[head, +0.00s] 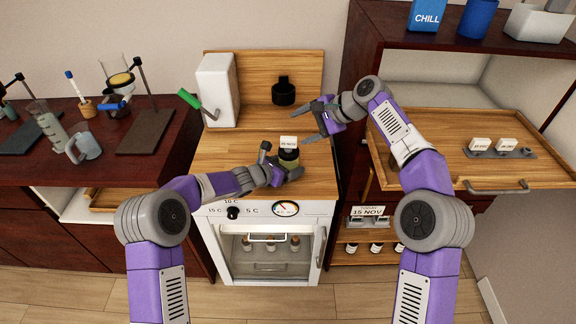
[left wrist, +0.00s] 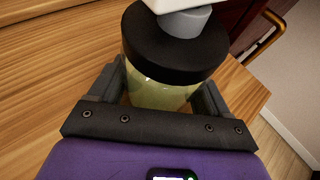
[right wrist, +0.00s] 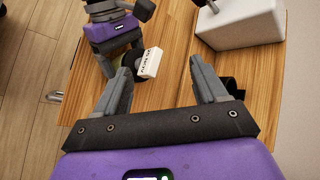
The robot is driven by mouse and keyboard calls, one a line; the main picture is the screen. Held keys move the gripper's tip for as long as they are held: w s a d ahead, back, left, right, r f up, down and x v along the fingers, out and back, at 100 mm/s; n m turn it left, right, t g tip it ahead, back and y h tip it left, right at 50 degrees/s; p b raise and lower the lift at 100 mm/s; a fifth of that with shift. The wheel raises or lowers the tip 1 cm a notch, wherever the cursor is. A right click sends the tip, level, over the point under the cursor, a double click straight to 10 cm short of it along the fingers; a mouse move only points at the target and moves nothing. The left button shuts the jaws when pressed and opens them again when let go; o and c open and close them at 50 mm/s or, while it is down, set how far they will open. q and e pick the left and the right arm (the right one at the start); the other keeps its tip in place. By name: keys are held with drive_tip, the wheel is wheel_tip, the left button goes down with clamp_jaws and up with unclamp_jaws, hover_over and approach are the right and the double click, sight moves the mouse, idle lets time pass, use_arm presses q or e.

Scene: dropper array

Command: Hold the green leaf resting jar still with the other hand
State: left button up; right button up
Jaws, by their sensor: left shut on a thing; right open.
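The jar (head: 288,161) stands on the wooden counter near its front right edge, with a black lid, a grey knob and a white label tag (head: 289,142) on top. In the left wrist view its body (left wrist: 158,88) is pale yellow-green glass. My left gripper (head: 285,176) is shut around the jar's body below the lid, one finger on each side. My right gripper (head: 314,122) is open and empty, above the counter and behind the jar to the right. In the right wrist view the label tag (right wrist: 150,62) shows beyond the fingers.
A white box-shaped device with a green-handled lever (head: 216,90) stands at the counter's back left. A black holder (head: 283,92) is at the back. A wooden tray (head: 450,145) with two small labelled blocks is at right. Glassware crowds the left bench (head: 100,150).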

sight(294, 139)
use_arm(q)
drive_tip(key=shift+s+f, duration=0.1)
drive_tip(key=shift+f, duration=0.4)
use_arm(e)
drive_tip(key=shift+w+a+f+m+t+y, duration=0.35)
drive_tip(key=shift+f+m, duration=0.6)
drive_tip(key=shift+m, duration=1.25)
drive_tip(key=shift+w+a+f+m+t+y, duration=0.1)
drive_tip(key=shift+w+a+f+m, duration=0.7)
drive_tip(key=shift+m, duration=1.4)
drive_tip(key=shift+w+a+f+m+t+y, duration=0.1)
drive_tip(key=shift+a+f+m+t+y, duration=0.2)
drive_tip(key=shift+f+m, duration=1.4)
drive_tip(key=shift+r+m, duration=0.5)
drive_tip(key=shift+r, duration=0.05)
drive_tip(key=shift+s+a, duration=0.1)
clamp_jaws()
use_arm(q)
drive_tip(key=shift+a, duration=0.1)
use_arm(e)
drive_tip(key=shift+r, duration=0.65)
use_arm(q)
drive_tip(key=shift+r, duration=0.2)
use_arm(e)
drive_tip(key=shift+r, duration=2.05)
